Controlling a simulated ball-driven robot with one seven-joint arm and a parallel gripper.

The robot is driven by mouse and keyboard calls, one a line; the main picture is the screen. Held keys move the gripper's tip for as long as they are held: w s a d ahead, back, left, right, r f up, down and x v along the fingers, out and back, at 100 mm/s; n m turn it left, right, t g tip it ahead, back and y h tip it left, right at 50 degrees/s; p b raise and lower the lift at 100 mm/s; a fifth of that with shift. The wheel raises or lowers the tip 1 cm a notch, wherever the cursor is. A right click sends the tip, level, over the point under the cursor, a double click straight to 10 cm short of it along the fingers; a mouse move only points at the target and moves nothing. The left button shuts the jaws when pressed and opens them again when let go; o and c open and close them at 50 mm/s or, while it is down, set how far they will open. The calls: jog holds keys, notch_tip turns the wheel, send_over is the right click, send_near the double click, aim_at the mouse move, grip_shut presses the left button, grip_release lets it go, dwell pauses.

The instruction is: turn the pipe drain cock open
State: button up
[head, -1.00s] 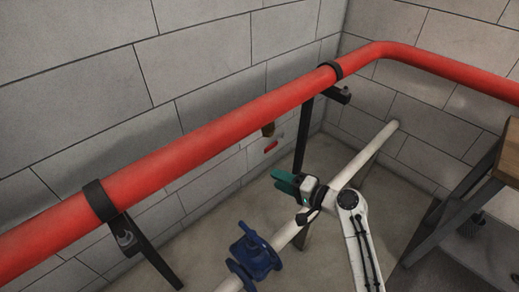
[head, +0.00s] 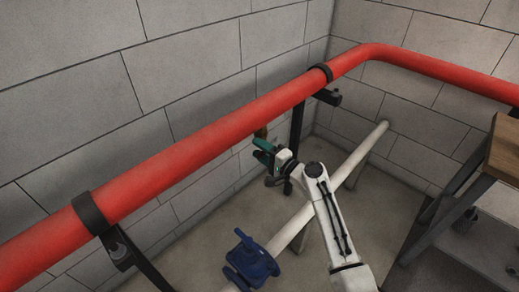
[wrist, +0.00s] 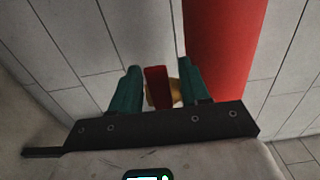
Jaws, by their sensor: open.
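The drain cock has a red lever (wrist: 157,88) and a brass body (wrist: 176,92), below the big red pipe (head: 180,155). In the head view only a brown-brass bit of the cock (head: 261,132) shows just under the pipe; its lever is hidden there. My gripper (head: 263,148) is close under the pipe at the cock. In the wrist view my gripper (wrist: 160,88) is open, with its green fingers on either side of the lever. The lever stands between them, nearer the left finger, and a gap shows on that side. The brass body partly hides behind the right finger.
A blue valve (head: 250,260) sits on a lower white pipe (head: 352,168) beneath my arm. Dark brackets (head: 90,212) hold the red pipe along the block wall. A wooden-topped bench (head: 503,148) stands at the right. Bare floor lies between.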

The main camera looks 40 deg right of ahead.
jog(key=shift+w, duration=0.3)
jog(key=shift+c, duration=0.4)
grip_shut()
